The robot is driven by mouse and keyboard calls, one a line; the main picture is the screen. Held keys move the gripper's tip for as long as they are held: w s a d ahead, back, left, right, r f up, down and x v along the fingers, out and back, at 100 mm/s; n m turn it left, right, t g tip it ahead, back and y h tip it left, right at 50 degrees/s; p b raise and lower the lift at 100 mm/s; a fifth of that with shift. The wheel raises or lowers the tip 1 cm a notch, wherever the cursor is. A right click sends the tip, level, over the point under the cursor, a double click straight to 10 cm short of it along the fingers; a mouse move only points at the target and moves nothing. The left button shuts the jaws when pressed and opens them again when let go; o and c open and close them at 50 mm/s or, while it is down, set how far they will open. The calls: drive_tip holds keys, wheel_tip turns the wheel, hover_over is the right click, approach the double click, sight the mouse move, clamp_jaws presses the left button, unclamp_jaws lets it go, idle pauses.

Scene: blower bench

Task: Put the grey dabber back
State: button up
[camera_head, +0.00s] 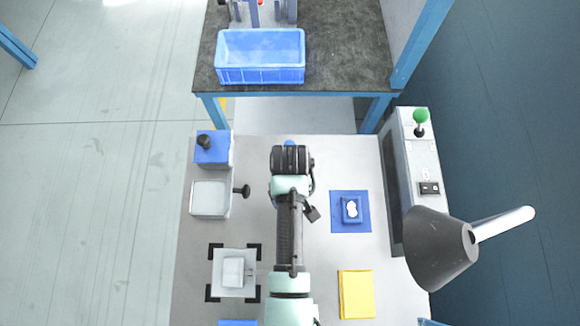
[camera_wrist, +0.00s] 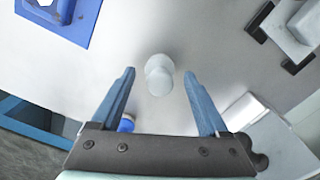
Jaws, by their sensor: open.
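A pale grey, knob-shaped piece (camera_wrist: 159,77), which looks like the grey dabber, stands on the light bench top in the wrist view. It shows a round top and a rounder body. My gripper (camera_wrist: 159,73) is open, with its two blue fingers on either side of the piece in the picture and nothing held. The height between fingertips and piece is hard to tell. In the head view my arm hides the piece and the fingers. A small blue-and-white thing (camera_wrist: 126,123) shows beside the left finger, and its blue part (camera_head: 290,143) shows just beyond my wrist.
Left are a blue block (camera_head: 212,157) with a black knob, a white box (camera_head: 210,198) and a corner-marked white block (camera_head: 233,271). Right are a blue mat (camera_head: 364,222), yellow cloth (camera_head: 356,294), lamp (camera_head: 436,250) and green-knobbed unit (camera_head: 427,152). A blue crate (camera_head: 260,75) stands behind.

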wheel_tip(320, 180, up, 10)
drive_tip(key=shift+f, duration=0.1)
drive_tip(key=w+r+m+t, duration=0.1)
drive_tip(key=w+r+t, duration=0.65)
drive_tip(key=r, duration=0.65)
drive_tip(key=w+r+m+t, duration=0.2)
drive_tip(key=w+r+t, duration=0.3)
drive_tip(key=w+r, duration=0.8)
drive_tip(key=s+r+m+t, duration=0.1)
drive_tip(key=s+r+t, duration=0.25)
drive_tip(key=r, duration=0.95)
drive_tip(key=s+r+t, duration=0.2)
drive_tip(key=r+t, duration=0.3)
drive_tip(key=r, duration=0.8)
drive_tip(key=s+r+m+t, duration=0.1)
drive_tip(key=s+r+t, duration=0.5)
drive_tip(key=s+r, duration=0.5)
wheel_tip(320, 180, up, 3)
drive_tip(key=shift+f, duration=0.15)
drive_tip(key=shift+c, duration=0.3)
